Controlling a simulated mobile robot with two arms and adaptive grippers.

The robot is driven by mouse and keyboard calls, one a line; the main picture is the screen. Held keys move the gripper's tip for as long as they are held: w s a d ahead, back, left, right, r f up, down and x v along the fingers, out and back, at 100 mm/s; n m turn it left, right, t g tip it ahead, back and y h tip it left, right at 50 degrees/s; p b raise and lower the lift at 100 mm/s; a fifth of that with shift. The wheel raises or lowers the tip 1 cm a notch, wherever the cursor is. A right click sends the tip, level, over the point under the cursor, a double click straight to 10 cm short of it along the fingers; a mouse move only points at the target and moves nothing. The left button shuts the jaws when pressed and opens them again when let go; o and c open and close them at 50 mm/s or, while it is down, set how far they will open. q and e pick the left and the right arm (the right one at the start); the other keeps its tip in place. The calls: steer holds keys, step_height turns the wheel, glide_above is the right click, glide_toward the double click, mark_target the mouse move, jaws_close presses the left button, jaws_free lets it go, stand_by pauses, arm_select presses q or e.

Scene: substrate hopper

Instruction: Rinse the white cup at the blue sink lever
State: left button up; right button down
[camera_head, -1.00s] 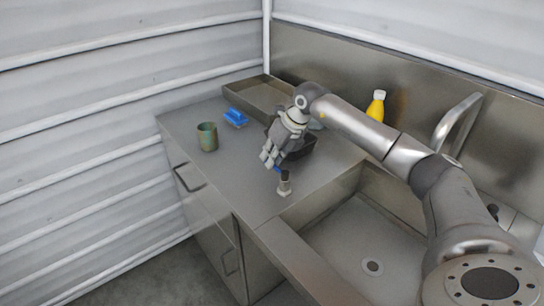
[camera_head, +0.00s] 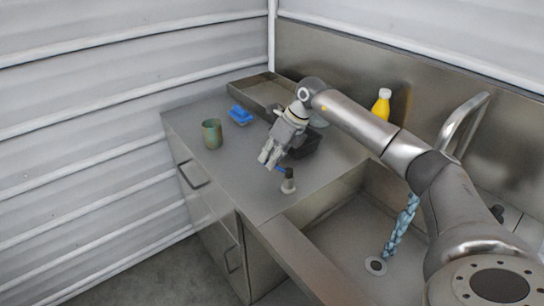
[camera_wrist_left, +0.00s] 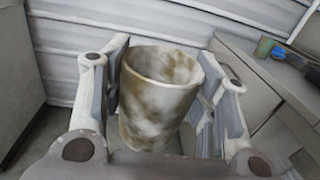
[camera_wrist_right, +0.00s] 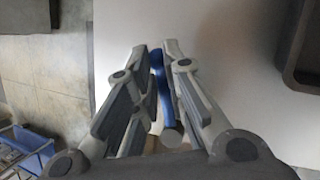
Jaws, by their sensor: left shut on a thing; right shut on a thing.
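The white cup (camera_wrist_left: 155,105), stained brown, is held upright between the fingers of my left gripper (camera_wrist_left: 163,68). The cup and the left gripper are outside the head view. The blue sink lever (camera_head: 281,168) sits on a short metal post (camera_head: 288,183) at the counter's front, left of the sink. My right gripper (camera_head: 269,156) is at the lever; in the right wrist view the blue lever (camera_wrist_right: 159,78) lies between its fingers, shut on it. A bluish water stream (camera_head: 402,226) runs down into the sink (camera_head: 335,235) beside the drain.
A curved faucet (camera_head: 462,122) stands at the back of the sink, partly behind my right arm. A yellow bottle (camera_head: 380,108) is at the back. A greenish cup (camera_head: 212,134), a blue sponge or brush (camera_head: 241,115), a metal tray (camera_head: 240,87) and a dark container (camera_head: 306,146) occupy the counter.

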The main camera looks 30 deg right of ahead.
steer(key=c, duration=1.5)
jaws_free()
steer(key=shift+r, duration=0.1)
steer(key=v, duration=1.2)
